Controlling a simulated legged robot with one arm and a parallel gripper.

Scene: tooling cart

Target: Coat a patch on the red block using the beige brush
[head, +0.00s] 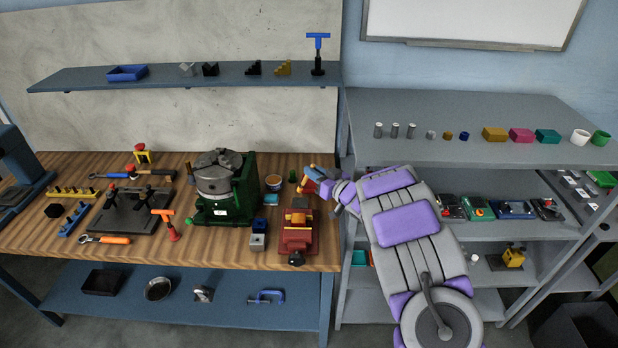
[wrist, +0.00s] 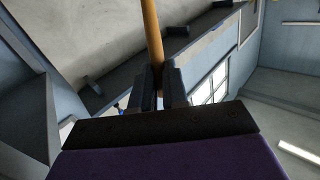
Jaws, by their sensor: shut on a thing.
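My gripper (head: 326,187) is just above and right of the red vise (head: 297,238) at the bench's right end. In the wrist view my gripper (wrist: 161,82) is shut on a beige round handle (wrist: 151,25), which I take for the brush. The handle sticks out past the fingers; its bristles cannot be made out there. In the head view the held brush is small and partly hidden by my gripper. A small red-orange block (head: 299,203) shows at the top of the vise, below and left of my gripper; contact with the brush cannot be told.
A round pot (head: 273,182) with amber contents stands left of the vise. A green machine with a grey chuck (head: 215,174) stands further left. A grey shelf unit (head: 440,110) stands close on the right.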

